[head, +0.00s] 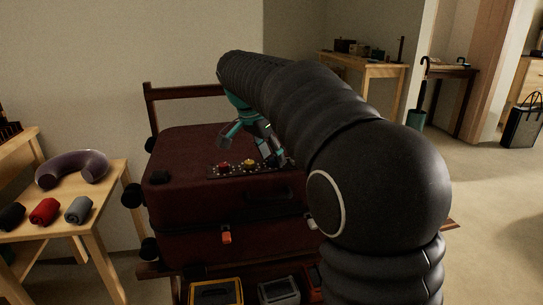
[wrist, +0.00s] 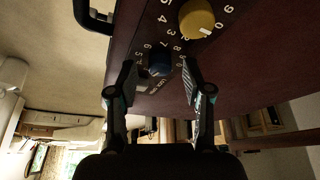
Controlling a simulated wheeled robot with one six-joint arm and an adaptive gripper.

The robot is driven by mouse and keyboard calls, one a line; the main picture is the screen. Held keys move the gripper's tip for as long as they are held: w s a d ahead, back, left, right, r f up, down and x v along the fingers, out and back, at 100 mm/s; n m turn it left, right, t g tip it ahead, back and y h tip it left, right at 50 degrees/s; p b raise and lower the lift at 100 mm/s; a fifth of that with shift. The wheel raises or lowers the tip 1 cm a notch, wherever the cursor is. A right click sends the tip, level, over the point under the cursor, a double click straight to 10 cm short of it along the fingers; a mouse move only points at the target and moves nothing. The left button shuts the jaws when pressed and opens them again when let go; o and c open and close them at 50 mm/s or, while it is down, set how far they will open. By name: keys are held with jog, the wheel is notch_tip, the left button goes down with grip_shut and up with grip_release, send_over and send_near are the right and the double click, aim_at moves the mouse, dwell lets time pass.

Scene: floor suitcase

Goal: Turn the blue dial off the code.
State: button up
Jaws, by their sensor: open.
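The dark red suitcase (head: 185,205) lies flat on a wooden stand. A black dial plate on its top carries a red dial (head: 224,167) and a yellow dial (head: 249,162). The yellow dial (wrist: 197,18) also shows in the wrist view, with numbers around it and a white mark. The blue dial (wrist: 159,63) shows below it in the wrist view, between the two fingertips of my gripper (wrist: 157,80). The gripper is open, one finger on each side of the blue dial, with visible gaps. In the head view my arm and gripper hide the blue dial.
The suitcase has a front handle and an orange tag (head: 226,236). A wooden bench (head: 100,209) at left holds a purple neck pillow (head: 73,169) and several rolled cloths. Boxes (head: 215,292) sit below the suitcase. Open floor lies to the right.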

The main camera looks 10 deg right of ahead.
jog(key=shift+f, duration=0.15)
grip_shut()
jog(key=shift+d, duration=0.1)
jog(key=n+t, duration=0.1)
jog(key=n, duration=0.3)
jog(key=shift+s+d+y, duration=0.1)
jog(key=shift+s+y, duration=0.05)
jog(key=shift+y, duration=0.25)
jog(key=n+t+y, duration=0.1)
jog(key=n, duration=0.2)
jog(key=shift+d+n, duration=0.1)
jog(key=shift+n, duration=0.2)
jog(key=n, duration=0.1)
jog(key=n+y+p, duration=0.1)
jog(key=n, duration=0.1)
jog(key=shift+s+d+y, duration=0.1)
jog(key=shift+d+y, duration=0.05)
jog(key=shift+y, duration=0.15)
jog(key=shift+n+y+p, duration=0.4)
jog(key=shift+n+y, duration=0.2)
jog(key=shift+n, duration=1.1)
